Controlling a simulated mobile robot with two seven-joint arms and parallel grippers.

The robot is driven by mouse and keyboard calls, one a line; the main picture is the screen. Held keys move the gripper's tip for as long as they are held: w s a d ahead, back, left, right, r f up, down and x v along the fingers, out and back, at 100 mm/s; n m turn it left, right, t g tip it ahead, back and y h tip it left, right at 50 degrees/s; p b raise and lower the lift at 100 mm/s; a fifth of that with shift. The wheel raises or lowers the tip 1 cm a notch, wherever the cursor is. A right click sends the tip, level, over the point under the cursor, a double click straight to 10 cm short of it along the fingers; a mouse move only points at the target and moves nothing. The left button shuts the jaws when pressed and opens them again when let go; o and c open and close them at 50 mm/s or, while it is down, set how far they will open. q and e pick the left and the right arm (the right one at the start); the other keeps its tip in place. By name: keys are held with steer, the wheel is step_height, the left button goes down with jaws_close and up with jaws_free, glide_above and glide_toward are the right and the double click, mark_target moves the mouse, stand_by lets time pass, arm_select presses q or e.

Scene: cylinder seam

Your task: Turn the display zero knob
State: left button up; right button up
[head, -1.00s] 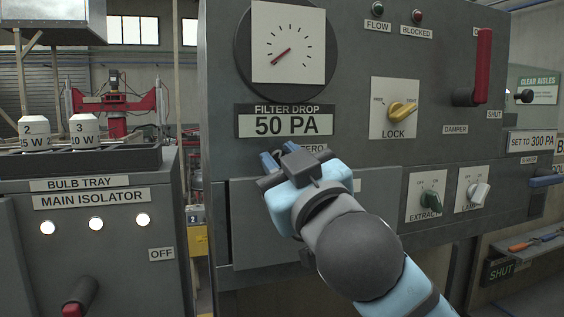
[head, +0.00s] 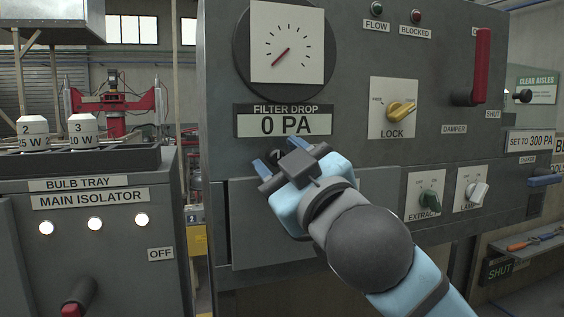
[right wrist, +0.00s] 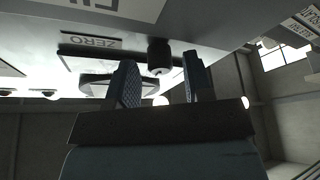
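The display zero knob is a small dark cylinder under the filter drop display (head: 283,121), which reads 0 PA. In the head view the knob (head: 277,156) shows between the fingers of my right gripper (head: 277,152). In the right wrist view the knob (right wrist: 160,55) stands out from the panel beside an upside-down ZERO label (right wrist: 96,42). There my right gripper (right wrist: 160,66) is open, with a finger on each side of the knob and gaps between. The gripper body hides most of the label in the head view. My left gripper is not in view.
Above the display is a dial gauge (head: 288,45). To the right are the yellow lock knob (head: 402,113), the red damper lever (head: 482,68) and the extract (head: 429,201) and lamp (head: 476,192) switches. The main isolator cabinet (head: 95,255) stands at the left.

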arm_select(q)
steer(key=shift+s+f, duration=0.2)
arm_select(e)
steer(key=shift+f, duration=0.1)
steer(key=shift+m, duration=0.3)
